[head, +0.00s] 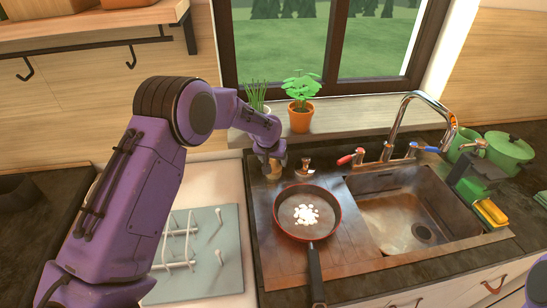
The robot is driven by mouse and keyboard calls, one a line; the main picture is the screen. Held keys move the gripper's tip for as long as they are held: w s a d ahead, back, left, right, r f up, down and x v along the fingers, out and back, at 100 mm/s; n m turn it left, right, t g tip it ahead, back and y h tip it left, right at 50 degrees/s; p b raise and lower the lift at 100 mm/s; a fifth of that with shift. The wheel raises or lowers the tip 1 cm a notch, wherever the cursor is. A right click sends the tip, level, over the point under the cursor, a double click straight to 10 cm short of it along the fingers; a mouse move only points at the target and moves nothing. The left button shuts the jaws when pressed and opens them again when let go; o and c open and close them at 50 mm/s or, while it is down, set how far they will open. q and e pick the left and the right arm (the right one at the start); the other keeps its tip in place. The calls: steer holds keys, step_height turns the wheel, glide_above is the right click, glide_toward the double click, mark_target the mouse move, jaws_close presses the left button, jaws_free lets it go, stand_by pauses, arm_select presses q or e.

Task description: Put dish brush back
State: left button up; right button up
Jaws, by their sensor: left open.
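My left arm reaches in from the left, and its gripper (272,160) is open above the back left corner of the draining board beside the sink. A small tan, wooden-looking piece (272,171) shows right below and between the fingers. It may be the dish brush or its holder, but the gripper hides most of it and I cannot tell which. I cannot tell whether the fingers touch it. A small brown and metallic item (305,168) stands just right of the gripper. No dish brush is clearly recognisable elsewhere. My right gripper is out of view.
A frying pan (290,231) with white pieces lies on the draining board (350,255). The sink (385,200) and its tall tap (430,97) are to the right, with a sponge (490,212) and green pots (508,152). Potted plants (300,118) stand on the sill behind.

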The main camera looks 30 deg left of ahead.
arm_select(q)
steer(key=shift+r, duration=0.45)
steer(key=b+v, duration=0.2)
steer(key=v, duration=0.9)
